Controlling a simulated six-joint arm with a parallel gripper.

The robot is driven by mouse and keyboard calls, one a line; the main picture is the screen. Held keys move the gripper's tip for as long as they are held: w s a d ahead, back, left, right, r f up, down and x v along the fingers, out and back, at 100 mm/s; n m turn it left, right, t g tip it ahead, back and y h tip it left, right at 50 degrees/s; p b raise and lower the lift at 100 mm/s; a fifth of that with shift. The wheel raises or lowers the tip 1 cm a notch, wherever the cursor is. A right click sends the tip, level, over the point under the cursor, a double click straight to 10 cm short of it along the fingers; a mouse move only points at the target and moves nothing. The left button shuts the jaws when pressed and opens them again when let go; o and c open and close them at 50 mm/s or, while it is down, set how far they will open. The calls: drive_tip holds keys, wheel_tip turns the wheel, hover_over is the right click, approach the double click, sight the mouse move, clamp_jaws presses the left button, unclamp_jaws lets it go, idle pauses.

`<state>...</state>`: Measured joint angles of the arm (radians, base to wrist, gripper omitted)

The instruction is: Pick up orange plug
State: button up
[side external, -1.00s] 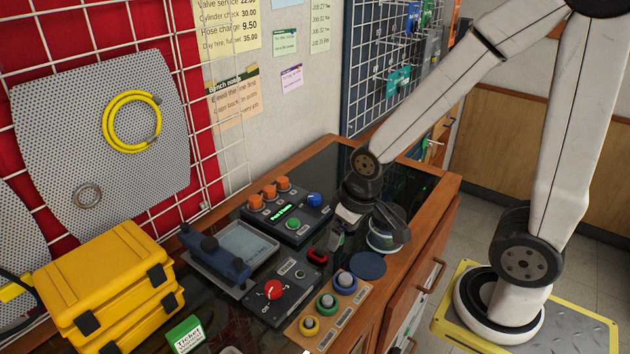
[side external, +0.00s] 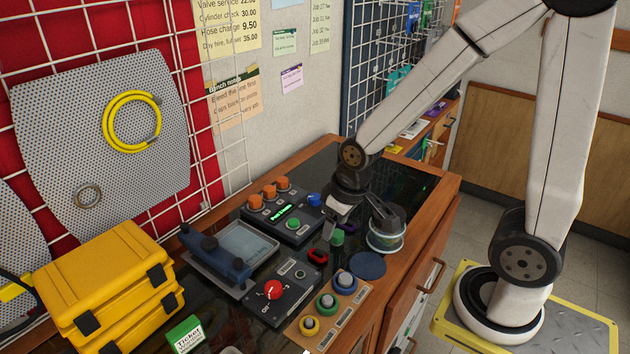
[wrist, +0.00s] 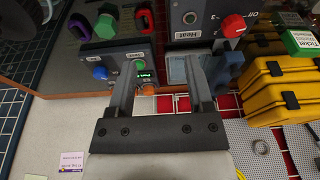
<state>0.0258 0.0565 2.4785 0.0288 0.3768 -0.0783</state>
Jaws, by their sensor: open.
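Three orange plugs (side external: 269,191) stand in a row along the back of a black control box (side external: 290,228) with a lit green display. In the wrist view, part of an orange plug (wrist: 149,89) shows low between my fingers, partly hidden by the gripper body. My gripper (wrist: 161,66) is open, with nothing between its fingertips. In the side view my gripper (side external: 330,228) is above the right side of the box, to the right of the orange plugs and apart from them.
A blue knob (side external: 314,200) and a green button (side external: 293,224) are on the same box. A blue handle (side external: 215,251) lies over a tray at left. Yellow cases (side external: 105,285) stand front left.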

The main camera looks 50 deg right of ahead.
drive_tip(key=w+d+n, duration=0.1)
drive_tip(key=w+d, duration=0.3)
drive_tip(key=w, duration=0.4)
drive_tip(key=w+d+n, duration=0.1)
drive_tip(key=w+d, duration=0.2)
drive_tip(key=w, duration=0.4)
drive_tip(key=n+t+y, duration=0.1)
drive_tip(key=n+y, duration=0.1)
drive_tip(key=n, duration=0.2)
approach(283, 179)
drive_tip(key=f, duration=0.2)
drive_tip(key=shift+w+x, duration=0.15)
drive_tip(key=shift+x, duration=1.8)
drive_tip(key=shift+w+x, duration=0.2)
drive_tip(key=shift+x, duration=1.75)
drive_tip(key=shift+a+r, duration=0.15)
drive_tip(key=shift+a, duration=0.05)
clamp_jaws()
